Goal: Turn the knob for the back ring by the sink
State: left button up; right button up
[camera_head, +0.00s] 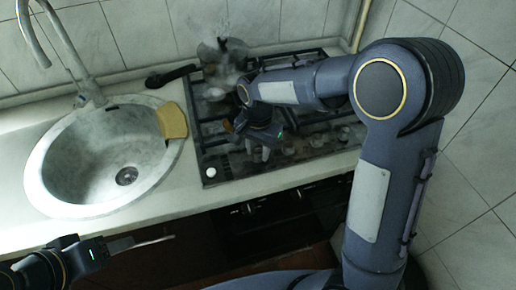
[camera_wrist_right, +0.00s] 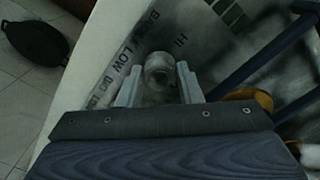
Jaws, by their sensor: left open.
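In the right wrist view a pale round knob (camera_wrist_right: 158,72) lies between the two grey fingers of my right gripper (camera_wrist_right: 159,80). The panel by it reads BACK, LOW and HI. The fingers stand apart, one on each side; I cannot tell whether they touch the knob. In the head view my right gripper (camera_head: 254,152) points down over the front part of the hob (camera_head: 218,175), and its arm hides part of it. A white knob (camera_head: 211,172) shows at the hob's front left corner. My left gripper (camera_head: 135,242) is open at the lower left, away from the hob.
The round sink (camera_head: 60,165) with its tap (camera_head: 85,90) is left of the hob. Haze hangs over the hob.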

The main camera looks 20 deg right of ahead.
jog(key=o, duration=0.4)
notch_tip(320, 180, up, 8)
jog(key=shift+f, duration=0.1)
dwell(0.4)
dwell(0.3)
jog(key=s+d+r+n+t+y, duration=0.1)
jog(key=s+d+r+n+y, duration=0.1)
jog(key=s+d, duration=0.3)
jog(key=s+d+r+n+t+y, duration=0.1)
jog(key=s+d+y, duration=0.1)
jog(key=s, duration=0.5)
jog(key=s+n+t, duration=0.1)
jog(key=s, duration=0.2)
jog(key=s+f+n+t, duration=0.1)
jog(key=s, duration=0.2)
jog(key=s+f+n+t, duration=0.1)
jog(key=s+n, duration=0.1)
jog(key=s, duration=0.2)
jog(key=shift+d+f+t, duration=0.15)
jog(key=shift+d+t, duration=0.05)
jog(key=shift+t, duration=0.2)
